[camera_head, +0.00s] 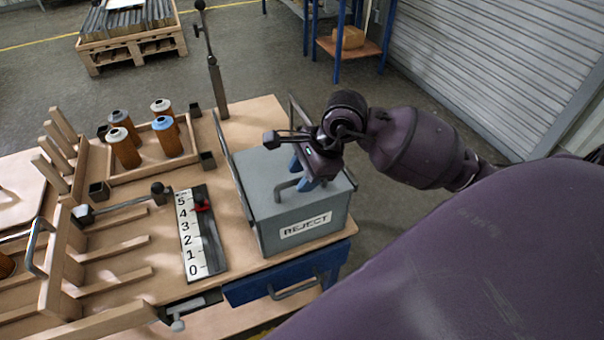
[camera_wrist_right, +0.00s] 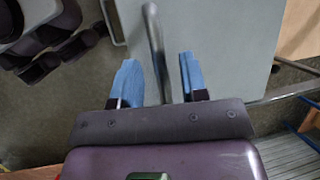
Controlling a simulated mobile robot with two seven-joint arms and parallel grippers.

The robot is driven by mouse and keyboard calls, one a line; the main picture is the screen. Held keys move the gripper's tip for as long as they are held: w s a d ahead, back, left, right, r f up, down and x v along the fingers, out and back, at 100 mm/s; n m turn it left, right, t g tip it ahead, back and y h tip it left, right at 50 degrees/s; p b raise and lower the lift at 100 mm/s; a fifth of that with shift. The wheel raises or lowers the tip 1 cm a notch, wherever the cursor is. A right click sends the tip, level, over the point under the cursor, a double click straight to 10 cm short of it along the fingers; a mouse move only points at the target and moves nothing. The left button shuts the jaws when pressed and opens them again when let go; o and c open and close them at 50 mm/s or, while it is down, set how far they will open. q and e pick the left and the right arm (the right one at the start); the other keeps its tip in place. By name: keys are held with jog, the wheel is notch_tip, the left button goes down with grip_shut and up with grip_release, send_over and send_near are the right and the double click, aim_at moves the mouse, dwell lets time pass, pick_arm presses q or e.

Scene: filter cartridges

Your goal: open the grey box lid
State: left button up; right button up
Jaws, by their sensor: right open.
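The grey box (camera_head: 300,232) with a white REJECT label stands at the right end of the wooden workbench. Its lid (camera_head: 260,168) lies flat on top, closed. A bar handle (camera_head: 286,186) sits on the lid. My right gripper (camera_head: 304,176) is above the lid, pointing down, with its blue fingers open. In the right wrist view, the handle (camera_wrist_right: 154,45) runs between the two spread fingers (camera_wrist_right: 160,78), with a gap visible on each side. The lid (camera_wrist_right: 210,35) lies beyond them. My left gripper is not in view.
Metal rails (camera_head: 232,165) flank the box. A black scale board (camera_head: 203,238) with a red pointer lies left of it. Farther left are a wooden tray (camera_head: 150,172) with several orange cartridges and a slotted wooden rack (camera_head: 62,262). A metal post (camera_head: 216,85) rises behind.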

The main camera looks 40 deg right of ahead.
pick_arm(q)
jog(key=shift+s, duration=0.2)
pick_arm(e)
jog(key=shift+f, duration=0.15)
grip_shut()
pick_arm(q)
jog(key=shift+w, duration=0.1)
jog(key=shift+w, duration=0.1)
pick_arm(e)
jog(key=shift+w, duration=0.1)
